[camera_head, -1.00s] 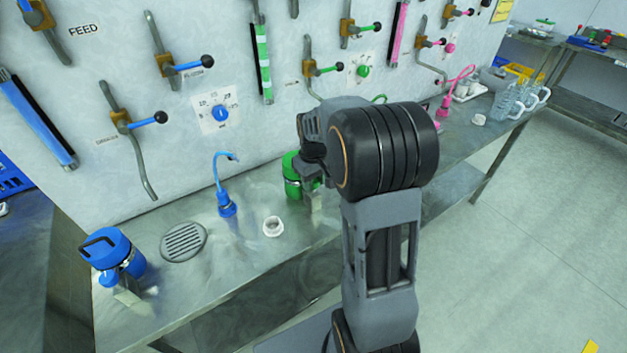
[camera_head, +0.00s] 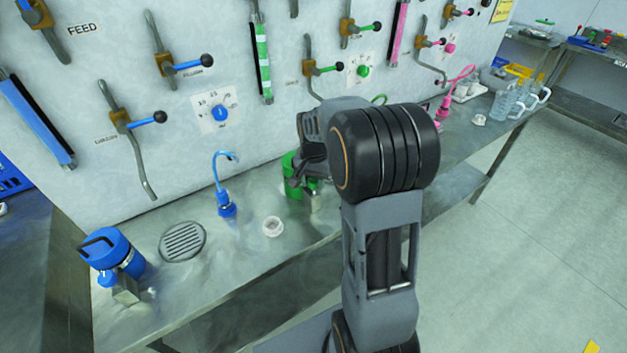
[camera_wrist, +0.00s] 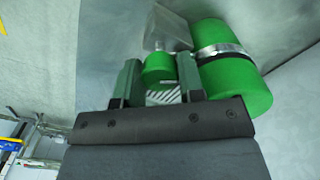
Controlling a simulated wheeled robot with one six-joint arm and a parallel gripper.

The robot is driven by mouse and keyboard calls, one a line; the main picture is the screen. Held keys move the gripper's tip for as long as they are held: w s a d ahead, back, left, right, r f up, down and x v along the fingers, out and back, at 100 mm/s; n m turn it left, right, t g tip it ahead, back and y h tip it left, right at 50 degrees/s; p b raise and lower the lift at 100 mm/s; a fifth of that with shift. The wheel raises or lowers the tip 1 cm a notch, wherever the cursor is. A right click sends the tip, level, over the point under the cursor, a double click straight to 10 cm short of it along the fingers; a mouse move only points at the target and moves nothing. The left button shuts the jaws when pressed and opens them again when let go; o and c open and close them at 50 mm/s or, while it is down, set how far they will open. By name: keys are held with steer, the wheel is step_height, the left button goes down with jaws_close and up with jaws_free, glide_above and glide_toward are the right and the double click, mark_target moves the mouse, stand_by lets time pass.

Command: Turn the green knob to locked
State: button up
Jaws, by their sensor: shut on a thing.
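The green drum (camera_head: 290,187) stands on the steel bench, partly hidden behind my arm in the head view. In the wrist view the drum (camera_wrist: 232,70) lies to the right, with a metal band around it. The green knob (camera_wrist: 158,70) is a short, small cylinder beside the drum, between my two fingers. My gripper (camera_wrist: 158,80) is shut on the knob, one finger on each side. A grey metal block (camera_wrist: 168,30) shows just beyond the knob. In the head view the knob is hidden by my gripper (camera_head: 312,184). I cannot read a locked mark.
A blue drum (camera_head: 113,251), a round drain (camera_head: 183,242), a blue spout (camera_head: 226,207) and a white fitting (camera_head: 272,227) are on the bench to the left. The wall panel (camera_head: 190,135) behind carries several levers, dials and gauges. Clear jugs (camera_head: 511,103) stand far right.

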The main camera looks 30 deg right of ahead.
mark_target(314, 180)
steer(key=m, duration=0.6)
stand_by(0.7)
steer(key=o, duration=0.9)
step_height(314, 180, up, 14)
steer(key=shift+f, duration=0.1)
stand_by(0.7)
